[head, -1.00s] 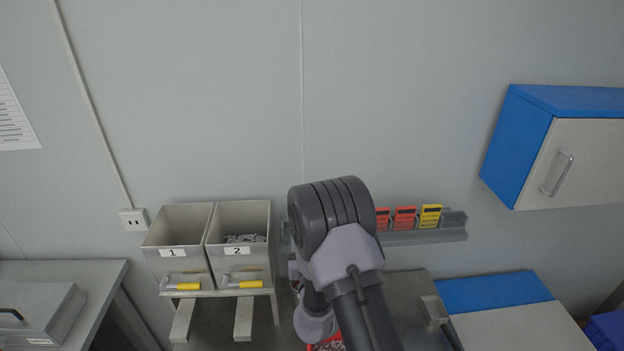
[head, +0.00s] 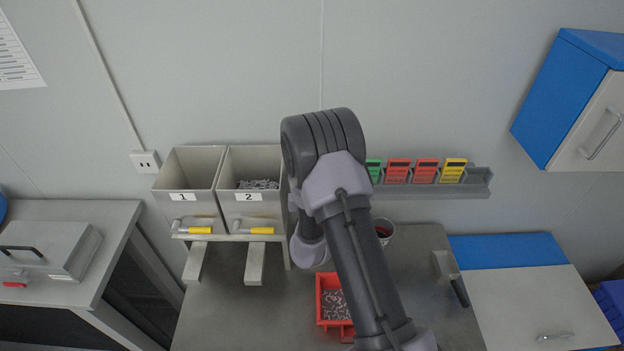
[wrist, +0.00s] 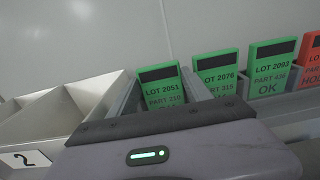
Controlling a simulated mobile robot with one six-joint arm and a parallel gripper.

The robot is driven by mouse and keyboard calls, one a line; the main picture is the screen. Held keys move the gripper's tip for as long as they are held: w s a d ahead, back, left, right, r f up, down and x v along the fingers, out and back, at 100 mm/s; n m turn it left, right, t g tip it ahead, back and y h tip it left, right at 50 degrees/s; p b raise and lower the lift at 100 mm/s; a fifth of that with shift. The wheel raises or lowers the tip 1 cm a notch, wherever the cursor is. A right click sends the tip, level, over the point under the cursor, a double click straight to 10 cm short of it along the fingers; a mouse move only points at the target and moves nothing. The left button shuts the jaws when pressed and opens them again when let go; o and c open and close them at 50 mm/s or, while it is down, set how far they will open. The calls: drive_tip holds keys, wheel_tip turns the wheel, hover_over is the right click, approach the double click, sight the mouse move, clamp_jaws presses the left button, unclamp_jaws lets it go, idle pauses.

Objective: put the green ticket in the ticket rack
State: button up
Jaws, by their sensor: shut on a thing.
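A green ticket reading LOT 2051 (wrist: 160,84) stands between the fingers of my gripper (wrist: 164,98) in the wrist view. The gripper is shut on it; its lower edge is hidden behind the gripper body. The ticket is at the left end of the row in the ticket rack (head: 478,183); I cannot tell whether it rests in a slot. Two more green tickets, LOT 2076 (wrist: 217,75) and LOT 2083 (wrist: 271,70), stand to its right. In the head view my arm hides the gripper, and one green ticket (head: 373,170) shows beside the arm.
Two red tickets (head: 397,171) and a yellow ticket (head: 455,170) stand further right in the rack. Bins 1 (head: 185,197) and 2 (head: 243,207) are left of the arm. A red tray (head: 325,323) of small parts sits on the bench below. A blue wall cabinet (head: 560,98) hangs right.

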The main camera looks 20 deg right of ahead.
drive_tip(key=o, duration=1)
drive_tip(key=shift+o, duration=0.2)
